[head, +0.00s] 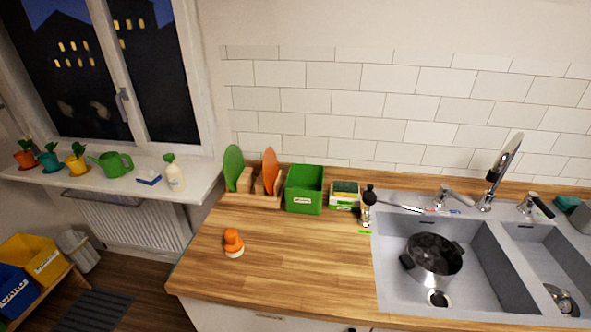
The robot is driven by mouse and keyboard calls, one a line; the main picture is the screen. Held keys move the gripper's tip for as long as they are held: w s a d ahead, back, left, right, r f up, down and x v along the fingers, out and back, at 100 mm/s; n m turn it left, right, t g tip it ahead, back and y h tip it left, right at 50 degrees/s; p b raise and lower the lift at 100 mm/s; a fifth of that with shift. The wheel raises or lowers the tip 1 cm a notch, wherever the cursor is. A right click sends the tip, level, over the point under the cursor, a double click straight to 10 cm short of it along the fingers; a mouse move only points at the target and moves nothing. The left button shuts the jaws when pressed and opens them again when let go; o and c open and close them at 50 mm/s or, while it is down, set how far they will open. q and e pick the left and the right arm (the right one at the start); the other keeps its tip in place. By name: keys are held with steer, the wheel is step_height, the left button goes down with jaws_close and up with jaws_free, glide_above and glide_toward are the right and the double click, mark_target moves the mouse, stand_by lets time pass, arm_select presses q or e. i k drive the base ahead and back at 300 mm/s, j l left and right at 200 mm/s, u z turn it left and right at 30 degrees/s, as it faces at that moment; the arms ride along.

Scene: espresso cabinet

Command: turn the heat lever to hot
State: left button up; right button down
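A chrome lever (457,196) stands on the back ledge of the sink, left of the tall faucet (490,180). Its handle slants down to the right. A small red mark (428,210) lies left of its base and a small blue mark (455,212) lies by its base on the right. A second lever with a dark handle (541,206) stands right of the faucet. Which lever is the heat lever is not labelled legibly; the red and blue marks are at the left one. Neither of my grippers is in view.
A black-topped fixture with a chrome spout (368,197) stands at the sink's left back corner. A green box (304,190) and sponges (345,193) stand along the wall. An orange-handled brush (233,242) is on the mostly clear wooden counter.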

mark_target(444, 190)
steer(key=z, duration=1.35)
steer(key=i+l+u, duration=0.15)
steer(key=l+u, duration=0.75)
steer(key=l, duration=0.15)
